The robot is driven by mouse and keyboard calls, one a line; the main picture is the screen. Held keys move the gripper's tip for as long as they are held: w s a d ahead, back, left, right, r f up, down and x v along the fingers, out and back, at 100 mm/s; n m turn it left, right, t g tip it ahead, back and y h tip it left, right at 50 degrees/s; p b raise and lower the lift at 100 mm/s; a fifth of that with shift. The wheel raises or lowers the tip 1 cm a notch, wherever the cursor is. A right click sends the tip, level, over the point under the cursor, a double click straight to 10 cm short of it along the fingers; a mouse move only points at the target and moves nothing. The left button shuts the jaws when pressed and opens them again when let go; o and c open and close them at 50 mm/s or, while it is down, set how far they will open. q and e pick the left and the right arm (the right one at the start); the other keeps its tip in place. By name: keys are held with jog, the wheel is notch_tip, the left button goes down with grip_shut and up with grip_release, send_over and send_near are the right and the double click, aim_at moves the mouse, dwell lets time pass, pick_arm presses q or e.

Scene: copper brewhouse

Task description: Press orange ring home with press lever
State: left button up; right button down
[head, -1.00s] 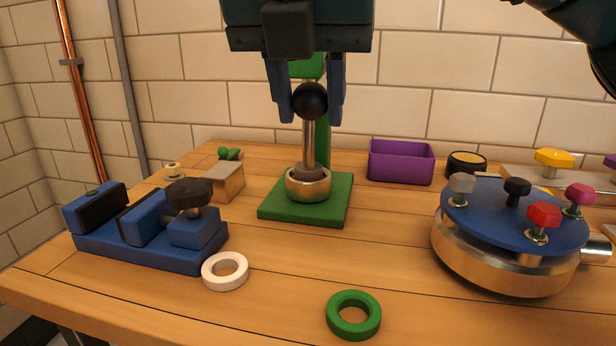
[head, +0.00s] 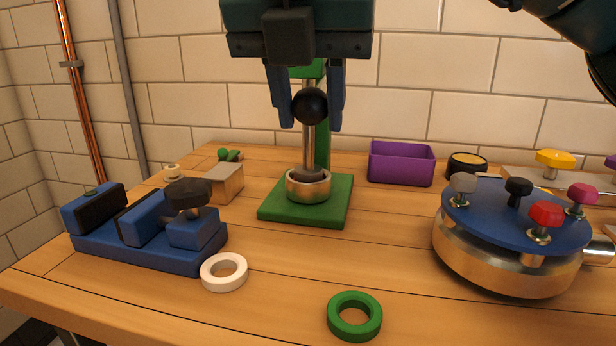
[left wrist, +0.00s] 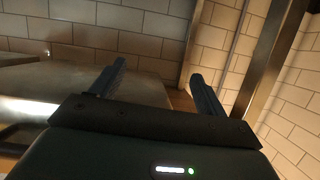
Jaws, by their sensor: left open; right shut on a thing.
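The green press (head: 334,198) stands at the middle of the table, with a steel rod above a silver cup (head: 308,186) on its base. A dark plug at the rod's lower end sits in the mouth of the cup. The press lever's black ball knob (head: 309,106) is between the fingers of my right gripper (head: 308,118), which is shut on it. No orange ring can be seen; whether one is inside the cup is hidden. My left gripper (left wrist: 160,90) is open and empty in the left wrist view, away from the press.
A white ring (head: 224,272) and a green ring (head: 354,316) lie in front. A blue clamp block (head: 150,232) is at left, a purple bin (head: 401,163) behind right, and a blue-topped round fixture (head: 512,235) with coloured knobs at right.

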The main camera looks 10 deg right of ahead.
jog(key=shift+f, duration=0.45)
jog(key=shift+r, duration=0.15)
